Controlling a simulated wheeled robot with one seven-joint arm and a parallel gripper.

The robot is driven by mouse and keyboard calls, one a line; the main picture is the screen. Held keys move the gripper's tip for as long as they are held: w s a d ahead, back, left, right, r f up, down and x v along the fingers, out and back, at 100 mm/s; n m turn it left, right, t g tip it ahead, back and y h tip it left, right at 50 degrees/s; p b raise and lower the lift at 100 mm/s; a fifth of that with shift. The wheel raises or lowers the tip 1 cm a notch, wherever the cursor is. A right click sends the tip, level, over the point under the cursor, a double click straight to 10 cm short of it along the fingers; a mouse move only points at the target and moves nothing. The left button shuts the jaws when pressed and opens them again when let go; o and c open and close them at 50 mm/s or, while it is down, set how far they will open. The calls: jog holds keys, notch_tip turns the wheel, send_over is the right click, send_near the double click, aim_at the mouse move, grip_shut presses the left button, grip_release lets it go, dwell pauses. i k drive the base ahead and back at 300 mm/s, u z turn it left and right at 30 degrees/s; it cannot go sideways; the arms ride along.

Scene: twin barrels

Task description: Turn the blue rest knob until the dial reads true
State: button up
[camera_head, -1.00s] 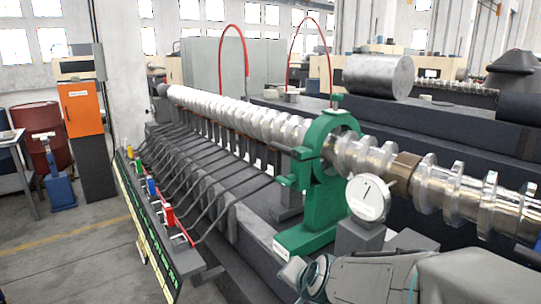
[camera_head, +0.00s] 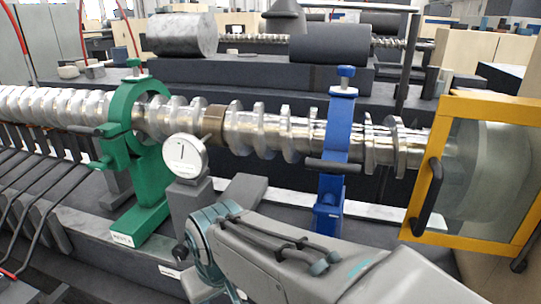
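The blue rest (camera_head: 331,190) stands upright around the shiny screw-like shaft (camera_head: 280,130), right of centre. Its blue knob (camera_head: 346,72) sits on top, and a dark bar crosses its front. The round white dial (camera_head: 186,157) is on a grey block in front of the shaft, left of the blue rest. A short dark needle shows on it, but its reading is too small to make out. My grey arm crosses the bottom foreground, in front of the blue rest's foot. My gripper is not in view.
A green rest (camera_head: 150,180) holds the shaft left of the dial. A yellow-framed clear guard (camera_head: 430,175) with a black handle stands at the right. Dark curved rods run along the left. A dark bench with metal cylinders lies behind the shaft.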

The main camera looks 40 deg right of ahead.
aim_at(346, 72)
jog(key=z, duration=0.15)
jog(key=k, duration=0.15)
jog(key=z, duration=1.1)
